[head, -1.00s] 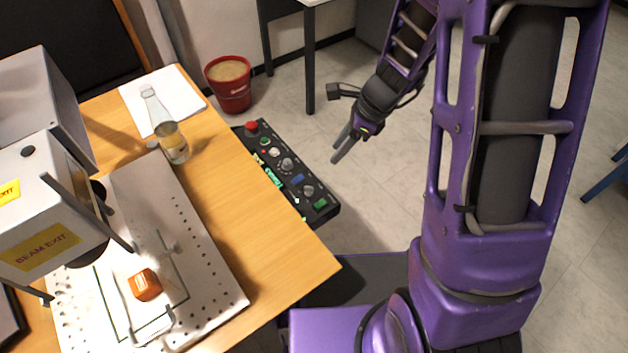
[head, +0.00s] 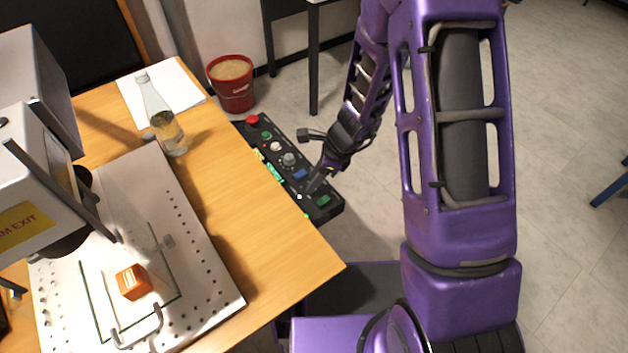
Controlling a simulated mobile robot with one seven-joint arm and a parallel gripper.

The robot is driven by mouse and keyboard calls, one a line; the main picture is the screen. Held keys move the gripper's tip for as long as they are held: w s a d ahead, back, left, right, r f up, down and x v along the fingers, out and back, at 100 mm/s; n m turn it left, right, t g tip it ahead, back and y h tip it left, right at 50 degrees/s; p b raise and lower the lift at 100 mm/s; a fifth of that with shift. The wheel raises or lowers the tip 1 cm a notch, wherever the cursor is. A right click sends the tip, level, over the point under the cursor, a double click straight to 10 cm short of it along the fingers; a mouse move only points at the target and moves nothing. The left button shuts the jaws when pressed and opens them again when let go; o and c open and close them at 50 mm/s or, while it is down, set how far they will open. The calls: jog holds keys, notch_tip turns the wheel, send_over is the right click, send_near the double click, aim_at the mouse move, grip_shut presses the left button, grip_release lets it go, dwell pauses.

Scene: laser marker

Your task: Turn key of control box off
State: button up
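The black control box (head: 326,213) is fixed beside the right edge of the wooden table. It carries a red button (head: 252,119), a green button (head: 266,135), pale and grey knobs (head: 289,159), a blue panel (head: 300,174) and a green part (head: 323,200) at its near end.
The wooden table (head: 235,200) holds a glass bottle (head: 163,125), white paper (head: 130,100), a perforated plate (head: 200,275) with an orange cube (head: 133,282), and the laser housing (head: 35,160). A red bucket (head: 235,95) stands on the floor behind. Floor to the right is open.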

grip_shut()
jog(key=shift+n, duration=0.3)
dwell(0.4)
jog(key=n+g+p, duration=0.1)
jog(key=n+p, duration=0.1)
jog(key=shift+w+r+n, duration=0.1)
jog(key=shift+n, duration=0.2)
jog(key=n+g, duration=0.1)
jog(key=n, duration=0.1)
jog(key=n+g+p, duration=0.1)
jog(key=n, duration=0.2)
jog(key=shift+w+a+n, duration=0.1)
jog(key=shift+w+n, duration=0.05)
jog(key=shift+n, duration=0.15)
jog(key=n+h, duration=0.1)
jog(key=n, duration=0.1)
jog(key=n+g, duration=0.1)
jog(key=n, duration=0.1)
jog(key=shift+a+g+h, duration=0.1)
jog(key=shift+g+h, duration=0.2)
jog(key=shift+h, duration=0.1)
jog(key=shift+w+a+n+g+h, duration=0.15)
jog(key=shift+n+h, duration=0.3)
jog(key=shift+n, duration=0.8)
jog(key=shift+s+d+n+g+h, duration=0.15)
jog(key=shift+n+h, duration=0.3)
jog(key=shift+n, duration=0.8)
jog(key=shift+w+a, duration=0.1)
